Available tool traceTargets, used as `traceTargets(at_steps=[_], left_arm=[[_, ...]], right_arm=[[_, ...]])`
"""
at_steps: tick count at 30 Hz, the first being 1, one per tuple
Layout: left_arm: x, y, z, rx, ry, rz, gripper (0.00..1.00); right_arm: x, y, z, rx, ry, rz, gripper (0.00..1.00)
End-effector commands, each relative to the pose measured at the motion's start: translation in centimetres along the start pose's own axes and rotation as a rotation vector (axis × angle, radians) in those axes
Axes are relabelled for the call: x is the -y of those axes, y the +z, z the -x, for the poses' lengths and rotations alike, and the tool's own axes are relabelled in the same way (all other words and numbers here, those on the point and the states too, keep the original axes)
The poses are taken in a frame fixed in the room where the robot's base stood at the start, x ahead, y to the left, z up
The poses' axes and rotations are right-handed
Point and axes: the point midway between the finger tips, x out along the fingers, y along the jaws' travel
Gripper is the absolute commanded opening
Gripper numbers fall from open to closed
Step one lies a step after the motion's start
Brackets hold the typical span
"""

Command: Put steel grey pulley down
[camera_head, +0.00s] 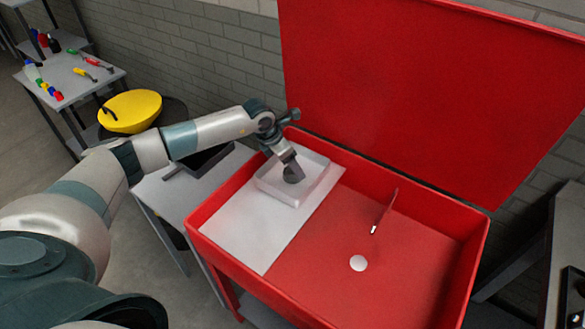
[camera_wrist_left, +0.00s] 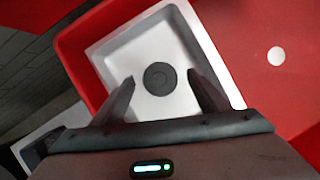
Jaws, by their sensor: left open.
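The steel grey pulley (camera_wrist_left: 160,79) is a dark round disc lying in the white tray (camera_wrist_left: 105,60). In the left wrist view it sits between and slightly ahead of my left gripper's fingertips (camera_wrist_left: 160,78), with gaps on both sides. In the head view the tray (camera_head: 315,187) stands on the white sheet inside the red chassis, and the pulley (camera_head: 292,178) is partly hidden by my left gripper (camera_head: 291,173). My left gripper is open, pointing down into the tray. My right gripper is not in view.
The red chassis (camera_head: 340,290) has raised walls and a tall back panel (camera_head: 420,90). A side table (camera_head: 75,80) with tools and a yellow bowl-like object (camera_head: 135,110) stand at left.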

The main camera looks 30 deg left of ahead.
Motion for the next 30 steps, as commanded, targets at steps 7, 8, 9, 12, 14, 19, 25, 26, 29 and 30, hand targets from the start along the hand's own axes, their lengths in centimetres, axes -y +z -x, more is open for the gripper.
traceTargets(at_steps=[7,8,9,12,14,19,25,26,29,30], left_arm=[[-0.2,-0.1,4.3,0.004,0.004,-0.002,0.68],[-0.1,-0.1,4.8,0.004,0.004,-0.003,0.68],[-0.1,0.0,5.5,0.004,0.003,-0.001,0.68],[-0.1,-0.1,7.0,0.003,0.003,-0.002,0.68],[-0.1,0.0,7.8,0.003,0.002,-0.001,0.68],[-0.1,0.0,9.1,0.001,0.001,-0.001,0.68],[0.0,0.0,9.4,0.000,0.000,0.000,0.68],[0.0,0.0,9.4,0.000,0.000,0.000,0.68],[0.0,0.0,9.4,0.000,0.001,0.000,0.68],[0.0,0.0,9.4,0.000,0.001,0.000,0.68]], right_arm=[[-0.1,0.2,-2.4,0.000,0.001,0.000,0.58],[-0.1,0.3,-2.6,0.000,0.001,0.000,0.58],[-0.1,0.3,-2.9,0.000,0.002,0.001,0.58],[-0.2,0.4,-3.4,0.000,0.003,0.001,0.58],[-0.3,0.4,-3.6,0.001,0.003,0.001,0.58],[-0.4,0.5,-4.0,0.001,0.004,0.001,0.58],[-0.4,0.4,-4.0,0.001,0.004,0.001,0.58],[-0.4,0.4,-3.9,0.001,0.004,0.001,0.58],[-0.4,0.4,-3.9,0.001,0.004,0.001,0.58],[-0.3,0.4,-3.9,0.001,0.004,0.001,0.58]])
